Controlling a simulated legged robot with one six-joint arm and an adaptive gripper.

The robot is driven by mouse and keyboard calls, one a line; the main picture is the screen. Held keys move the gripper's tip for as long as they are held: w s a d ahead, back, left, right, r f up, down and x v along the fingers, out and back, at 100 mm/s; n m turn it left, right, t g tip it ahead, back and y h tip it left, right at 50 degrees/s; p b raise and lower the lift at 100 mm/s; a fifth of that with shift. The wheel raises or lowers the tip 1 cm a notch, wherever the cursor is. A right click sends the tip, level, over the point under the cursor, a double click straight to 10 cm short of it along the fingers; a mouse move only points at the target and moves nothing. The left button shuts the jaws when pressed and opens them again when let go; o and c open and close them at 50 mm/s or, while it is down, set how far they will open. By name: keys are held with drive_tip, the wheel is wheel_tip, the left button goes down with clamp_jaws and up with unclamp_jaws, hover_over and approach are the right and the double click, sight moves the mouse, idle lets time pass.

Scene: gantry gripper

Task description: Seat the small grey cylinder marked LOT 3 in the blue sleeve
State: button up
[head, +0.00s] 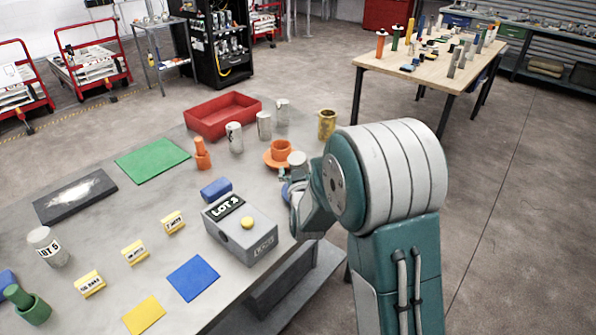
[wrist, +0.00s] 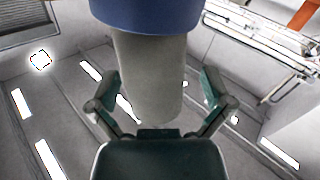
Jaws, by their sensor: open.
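A plain grey cylinder stands between the fingers of my gripper (wrist: 160,95) in the wrist view, with its body (wrist: 150,75) clear of both fingertips. One end of it meets the blue sleeve (wrist: 145,12) at the top of that picture and appears to be inside it; how deep I cannot tell. No marking shows on the cylinder's visible side. In the head view its pale top (head: 297,158) shows beside my wrist, and a bit of the blue sleeve (head: 285,189) shows below. My gripper is open around the cylinder, and in the head view my arm mostly hides it.
An orange flanged cup (head: 278,155) stands close by on the left. Several grey cylinders (head: 235,137), a yellow cup (head: 327,124) and a red tray (head: 222,115) stand behind.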

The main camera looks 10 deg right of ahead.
drive_tip(key=shift+w+d, duration=0.3)
drive_tip(key=shift+d, duration=0.15)
drive_tip(key=shift+a, duration=0.25)
drive_tip(key=c, duration=1.3)
drive_tip(key=shift+a, duration=0.1)
drive_tip(key=shift+r, duration=0.15)
drive_tip(key=shift+r, duration=0.35)
drive_tip(key=r, duration=0.3)
drive_tip(key=shift+s+d, duration=0.15)
drive_tip(key=shift+d, duration=0.05)
drive_tip(key=s+d+r, duration=0.4)
drive_tip(key=s+r, duration=0.5)
drive_tip(key=s, duration=0.4)
drive_tip(key=g+y, duration=0.2)
drive_tip(key=y, duration=0.1)
hover_over(299, 156)
drive_tip(key=w+d, duration=0.1)
wheel_tip(299, 156, down, 4)
drive_tip(key=shift+w+f, duration=0.1)
drive_tip(key=shift+w, duration=0.05)
